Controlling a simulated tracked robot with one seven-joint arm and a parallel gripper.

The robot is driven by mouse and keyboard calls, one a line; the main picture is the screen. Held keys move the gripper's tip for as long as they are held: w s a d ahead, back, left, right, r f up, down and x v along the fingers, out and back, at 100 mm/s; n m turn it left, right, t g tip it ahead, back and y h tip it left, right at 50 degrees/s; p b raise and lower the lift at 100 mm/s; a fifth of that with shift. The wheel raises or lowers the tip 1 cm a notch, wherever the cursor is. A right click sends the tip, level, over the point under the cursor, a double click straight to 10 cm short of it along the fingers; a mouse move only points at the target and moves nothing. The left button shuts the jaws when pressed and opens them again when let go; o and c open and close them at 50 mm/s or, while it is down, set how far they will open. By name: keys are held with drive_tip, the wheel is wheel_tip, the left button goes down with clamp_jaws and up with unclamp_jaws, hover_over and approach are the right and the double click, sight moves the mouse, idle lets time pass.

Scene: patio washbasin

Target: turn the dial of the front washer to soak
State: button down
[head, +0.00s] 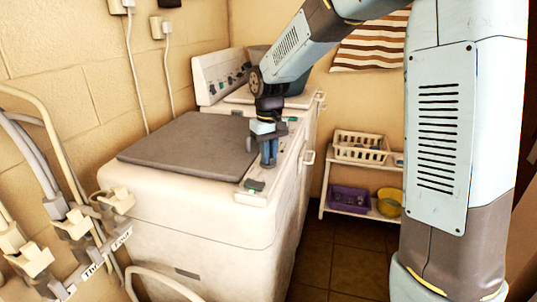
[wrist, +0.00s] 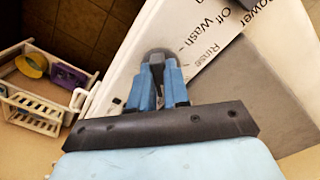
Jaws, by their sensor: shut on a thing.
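The front washer (head: 190,210) is a white machine with a grey lid. Its control strip (head: 258,190) runs along the right edge of the top. My gripper (head: 268,160) points down onto this strip. In the wrist view my gripper (wrist: 161,68) is shut on a dark grey dial (wrist: 157,53), whose rounded top shows between and beyond the blue fingertips. The printed words Power, Off, Wash and Rinse are legible beside it. I cannot read the word soak, and the fingers hide where the dial points. The dial is hidden in the head view.
A second washer with an upright control panel (head: 222,75) stands behind. A low white shelf (head: 345,207) on the right holds a white basket (head: 361,147), a purple basket (head: 348,197) and a yellow bowl (head: 389,202). Hoses and taps (head: 70,220) line the left wall.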

drive_tip(key=shift+n, duration=0.4)
drive_tip(key=c, duration=1.1)
unclamp_jaws()
wheel_tip(320, 180, up, 14)
drive_tip(key=shift+f, duration=0.15)
drive_tip(key=shift+d, duration=0.1)
